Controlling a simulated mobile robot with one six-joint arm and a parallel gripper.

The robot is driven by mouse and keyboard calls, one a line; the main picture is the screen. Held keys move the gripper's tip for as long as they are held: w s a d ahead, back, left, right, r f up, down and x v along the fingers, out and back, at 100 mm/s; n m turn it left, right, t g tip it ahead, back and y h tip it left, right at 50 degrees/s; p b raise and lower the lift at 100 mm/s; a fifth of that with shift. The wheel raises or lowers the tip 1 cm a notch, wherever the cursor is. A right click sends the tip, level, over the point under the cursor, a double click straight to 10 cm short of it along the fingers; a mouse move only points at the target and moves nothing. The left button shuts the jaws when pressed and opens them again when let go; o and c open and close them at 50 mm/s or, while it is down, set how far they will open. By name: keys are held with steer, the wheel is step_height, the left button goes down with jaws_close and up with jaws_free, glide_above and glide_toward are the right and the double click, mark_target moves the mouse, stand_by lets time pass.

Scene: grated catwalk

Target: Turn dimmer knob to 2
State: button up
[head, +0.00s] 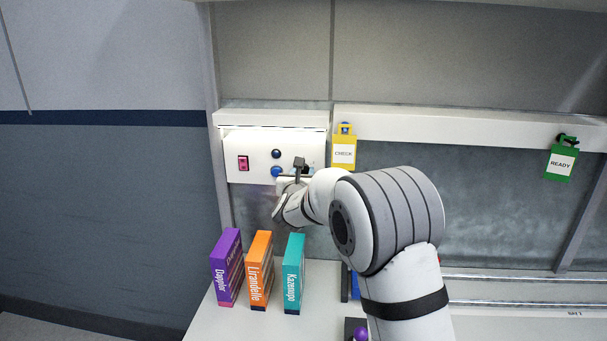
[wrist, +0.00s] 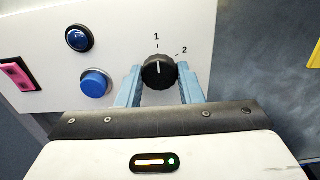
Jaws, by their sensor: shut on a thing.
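The dimmer knob (wrist: 159,72) is black and ridged, on a white control panel (head: 250,151). In the wrist view its white pointer line points up, close to the mark 1; the mark 2 is to the upper right. My gripper (wrist: 157,80) has its two blue fingers on either side of the knob, shut on it. In the head view my gripper (head: 298,172) is at the panel's lower right, and my wrist and arm hide most of the knob.
Left of the knob are a dark blue round button (wrist: 80,39), a lighter blue button (wrist: 95,83) and a pink-red rocker switch (wrist: 16,74). A yellow CHECK tag (head: 344,152) hangs just right of the panel. Purple, orange (head: 259,271) and teal boxes stand below.

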steer(key=shift+d, duration=0.1)
steer(key=c, duration=0.4)
steer(key=shift+o, duration=0.2)
steer(key=shift+f+b, duration=0.1)
steer(key=shift+b, duration=0.2)
steer(key=shift+f+m+b, duration=0.15)
steer(key=shift+m+b, duration=0.25)
steer(key=shift+b, duration=0.55)
steer(key=m+b, duration=0.3)
steer(key=b, duration=0.3)
steer(key=m+b, duration=0.4)
steer(key=b, duration=0.3)
steer(key=m+b, duration=0.3)
steer(key=b, duration=0.3)
steer(key=shift+a+r+m, duration=0.2)
steer(key=shift+r+m, duration=0.05)
steer(key=shift+m, duration=0.15)
